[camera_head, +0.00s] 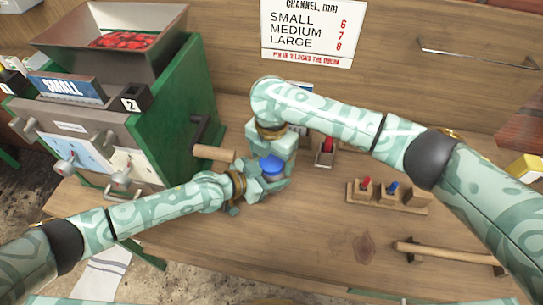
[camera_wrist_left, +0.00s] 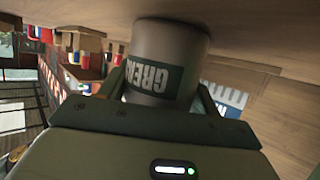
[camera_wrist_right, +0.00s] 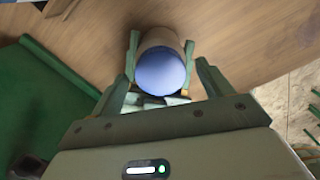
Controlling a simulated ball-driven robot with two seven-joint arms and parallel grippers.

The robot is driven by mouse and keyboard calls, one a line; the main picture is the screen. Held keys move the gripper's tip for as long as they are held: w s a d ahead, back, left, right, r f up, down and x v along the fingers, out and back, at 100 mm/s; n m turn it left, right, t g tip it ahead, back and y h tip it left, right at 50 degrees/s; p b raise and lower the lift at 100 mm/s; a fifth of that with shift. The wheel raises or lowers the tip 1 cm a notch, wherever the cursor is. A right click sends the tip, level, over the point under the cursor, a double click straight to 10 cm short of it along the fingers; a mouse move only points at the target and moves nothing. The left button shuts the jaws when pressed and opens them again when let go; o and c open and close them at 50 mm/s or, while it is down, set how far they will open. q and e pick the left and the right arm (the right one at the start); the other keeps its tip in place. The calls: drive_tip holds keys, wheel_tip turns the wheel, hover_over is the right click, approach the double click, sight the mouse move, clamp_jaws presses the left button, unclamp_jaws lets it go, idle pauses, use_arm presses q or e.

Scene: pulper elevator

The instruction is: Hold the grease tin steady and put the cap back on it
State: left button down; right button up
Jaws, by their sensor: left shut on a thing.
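The grease tin (camera_wrist_left: 170,50), a grey-brown cylinder with a dark "GREASE" label, is clasped in my left gripper (camera_head: 262,187). In the left wrist view the fingers flank it. The blue cap (camera_head: 271,165) sits at the top of the tin; whether it is seated or only resting there I cannot tell. My right gripper (camera_head: 277,155) is over the tin from behind. In the right wrist view its fingers stand on both sides of the blue cap (camera_wrist_right: 160,71), very close to it; whether they press on it is unclear.
The green pulper (camera_head: 150,125) with its red-filled hopper stands at the left, its wooden handle (camera_head: 213,153) close to my left gripper. A wooden block with red and blue pegs (camera_head: 388,195) and a bar handle (camera_head: 450,253) lie to the right. The bench between is mostly clear.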

wheel_tip(320, 180, up, 12)
idle(0.6)
use_arm(q)
drive_tip(key=shift+c, duration=1.3)
unclamp_jaws()
drive_tip(key=p+v, duration=0.2)
drive_tip(key=v, duration=0.8)
drive_tip(key=shift+s+a+r, duration=0.1)
drive_tip(key=shift+s+a, duration=0.1)
drive_tip(key=shift+a, duration=0.1)
drive_tip(key=shift+s+a+r, duration=0.25)
drive_tip(key=shift+s+a, duration=0.05)
drive_tip(key=shift+a, duration=0.15)
use_arm(e)
wheel_tip(320, 180, up, 2)
drive_tip(key=shift+r, duration=0.25)
